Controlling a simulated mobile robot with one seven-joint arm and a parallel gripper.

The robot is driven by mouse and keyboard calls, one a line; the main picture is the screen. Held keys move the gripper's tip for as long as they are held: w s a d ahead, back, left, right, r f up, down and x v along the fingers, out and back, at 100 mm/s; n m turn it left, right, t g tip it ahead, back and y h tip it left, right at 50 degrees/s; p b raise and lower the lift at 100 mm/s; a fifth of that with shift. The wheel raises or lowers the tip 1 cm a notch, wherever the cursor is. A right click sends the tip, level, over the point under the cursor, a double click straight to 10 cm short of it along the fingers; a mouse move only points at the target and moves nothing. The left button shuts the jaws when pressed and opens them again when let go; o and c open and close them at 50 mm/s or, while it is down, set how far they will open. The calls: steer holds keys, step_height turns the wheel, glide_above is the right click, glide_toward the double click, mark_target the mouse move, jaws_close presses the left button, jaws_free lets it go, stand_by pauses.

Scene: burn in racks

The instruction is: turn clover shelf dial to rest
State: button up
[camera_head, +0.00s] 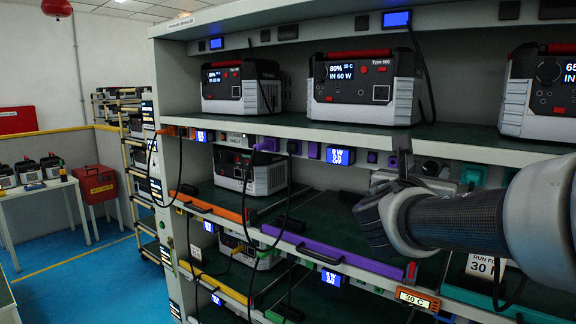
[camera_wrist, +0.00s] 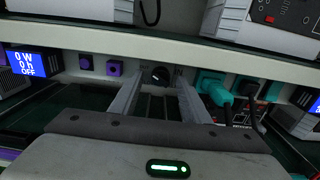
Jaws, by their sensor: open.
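A dark round dial (camera_wrist: 160,76) with a small light mark sits on the pale shelf edge strip in the wrist view. It is at the far end of the gap between the two fingers of my gripper (camera_wrist: 158,82). The fingers are apart, one on each side of the dial, and nothing is clamped between them. Whether a fingertip touches the dial cannot be told.
Teal plugs with cables (camera_wrist: 214,84) sit just right of the dial. Purple sockets (camera_wrist: 115,68) and a blue display (camera_wrist: 34,62) are to the left. Power stations (camera_head: 362,85) stand on the shelf above. A purple shelf front (camera_head: 335,255) lies below. Cables hang at the left.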

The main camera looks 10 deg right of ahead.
steer(key=shift+w+d, duration=0.2)
steer(key=shift+d, duration=0.05)
steer(key=c, duration=1)
steer(key=shift+c, duration=0.2)
